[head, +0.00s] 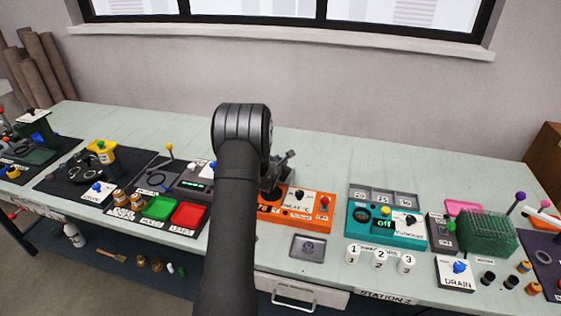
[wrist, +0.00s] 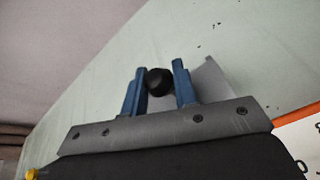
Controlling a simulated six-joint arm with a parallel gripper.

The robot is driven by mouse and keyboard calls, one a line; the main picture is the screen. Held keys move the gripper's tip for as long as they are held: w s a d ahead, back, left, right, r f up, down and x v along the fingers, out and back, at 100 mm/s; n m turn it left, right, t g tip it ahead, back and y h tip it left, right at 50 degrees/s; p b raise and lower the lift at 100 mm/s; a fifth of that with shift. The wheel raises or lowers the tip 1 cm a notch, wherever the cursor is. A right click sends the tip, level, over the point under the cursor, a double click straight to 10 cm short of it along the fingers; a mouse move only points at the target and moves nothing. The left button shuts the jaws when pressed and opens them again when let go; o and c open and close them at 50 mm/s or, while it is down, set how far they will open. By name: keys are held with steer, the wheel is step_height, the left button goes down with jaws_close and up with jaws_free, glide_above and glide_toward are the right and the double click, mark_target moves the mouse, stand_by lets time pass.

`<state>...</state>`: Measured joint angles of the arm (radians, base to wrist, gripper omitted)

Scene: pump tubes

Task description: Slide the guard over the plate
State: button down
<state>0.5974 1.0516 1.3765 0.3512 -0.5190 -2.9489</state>
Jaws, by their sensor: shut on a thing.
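In the wrist view my gripper (wrist: 158,72) has its two blue fingers on either side of a round black knob (wrist: 160,83). A flat grey piece (wrist: 212,84) beside the right finger looks like part of the guard; most of it is hidden by my gripper. In the head view my arm covers most of my gripper, above the back of an orange unit (head: 292,212) with dials. A dark round shape (head: 271,193) on this unit may be the plate; my arm partly hides it. I cannot tell how the guard sits relative to the plate.
A teal unit (head: 373,236) stands right of the orange one, a small grey tray (head: 308,248) in front. Green (head: 159,207) and red (head: 189,215) trays lie to the left. A green rack (head: 487,232) stands at the right. The bench behind the units is clear.

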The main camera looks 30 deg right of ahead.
steer(key=s+a, duration=0.7)
steer(key=shift+f, duration=0.1)
steer(key=c, duration=1.2)
jaws_free()
steer(key=shift+o, duration=0.2)
steer(key=v, duration=1.7)
steer(key=shift+s, duration=0.2)
steer(key=shift+a, duration=0.1)
steer(key=x, duration=1.7)
steer(key=shift+w, duration=0.25)
steer(key=shift+w+d, duration=0.1)
steer(key=shift+d, duration=0.15)
